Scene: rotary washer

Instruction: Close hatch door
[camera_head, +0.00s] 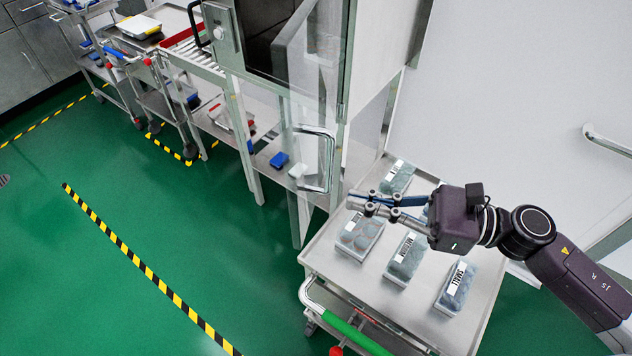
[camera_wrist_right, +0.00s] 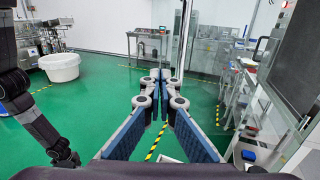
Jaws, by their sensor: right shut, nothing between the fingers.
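The hatch door is a clear glass panel (camera_head: 310,108) in the head view. It stands open, swung out from the washer cabinet, with a bent metal handle (camera_head: 331,160) on it. My right gripper (camera_head: 352,200) is over the trolley, just right of and below the handle, apart from it. Its fingers point left and are together and empty. In the right wrist view the closed blue-padded fingers (camera_wrist_right: 158,82) point ahead. A dark arm, apparently my left one, shows at the left edge there; its fingers are too unclear to read.
A steel trolley (camera_head: 480,318) with several labelled boxes (camera_head: 405,256) stands under my right arm. Carts stand at the back left. The green floor (camera_head: 130,270) at the left is clear.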

